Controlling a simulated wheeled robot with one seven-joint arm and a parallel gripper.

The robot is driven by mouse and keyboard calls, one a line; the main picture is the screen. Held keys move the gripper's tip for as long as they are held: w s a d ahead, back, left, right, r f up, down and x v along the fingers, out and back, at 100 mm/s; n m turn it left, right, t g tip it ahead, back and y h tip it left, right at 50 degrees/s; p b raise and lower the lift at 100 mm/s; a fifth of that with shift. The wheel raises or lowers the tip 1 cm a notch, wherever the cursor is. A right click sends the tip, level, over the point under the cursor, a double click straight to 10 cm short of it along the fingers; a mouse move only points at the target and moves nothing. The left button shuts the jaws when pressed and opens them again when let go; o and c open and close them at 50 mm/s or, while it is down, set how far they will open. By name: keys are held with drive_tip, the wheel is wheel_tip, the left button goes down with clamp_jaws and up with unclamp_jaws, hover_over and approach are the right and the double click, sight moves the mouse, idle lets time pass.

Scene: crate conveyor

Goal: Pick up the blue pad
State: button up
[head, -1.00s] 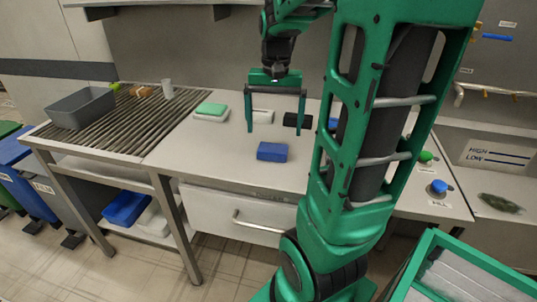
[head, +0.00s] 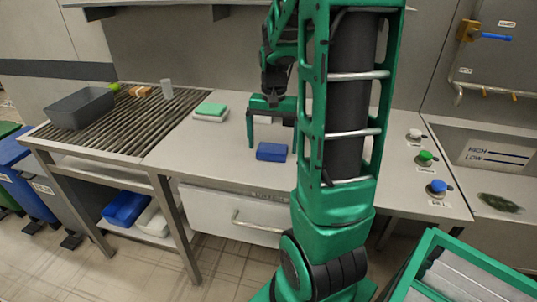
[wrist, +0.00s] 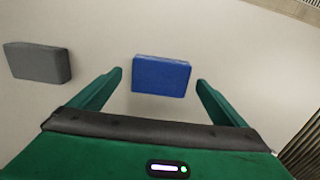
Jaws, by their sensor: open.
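The blue pad (head: 271,152) lies flat on the grey worktop, near its front edge. My gripper (head: 273,146) is above and just behind it, fingers pointing down. The gripper is open and empty. In the wrist view the blue pad (wrist: 161,75) shows between the two fingertips, with bare worktop visible on both sides of it. The pad is still on the surface and the gap in height to the fingertips is hard to tell.
A grey pad (wrist: 38,62) lies left of the blue one in the wrist view. A green-and-white pad (head: 210,112) sits at the back left. A slatted surface with a grey bin (head: 80,107) is further left. Push buttons (head: 425,157) stand on the right.

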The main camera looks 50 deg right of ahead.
drive_tip(key=shift+f, duration=1)
drive_tip(key=c, duration=1.1)
drive_tip(key=shift+r, duration=0.15)
drive_tip(key=shift+r, duration=0.6)
wheel_tip(320, 180, up, 3)
drive_tip(key=shift+r, duration=0.1)
drive_tip(key=s+a+r, duration=0.2)
drive_tip(key=a, duration=0.1)
drive_tip(key=s+a+r, duration=0.2)
drive_tip(key=a, duration=0.1)
drive_tip(key=s+a+r, duration=0.2)
drive_tip(key=a, duration=0.2)
drive_tip(key=shift+s+r, duration=0.15)
drive_tip(key=shift+r, duration=0.05)
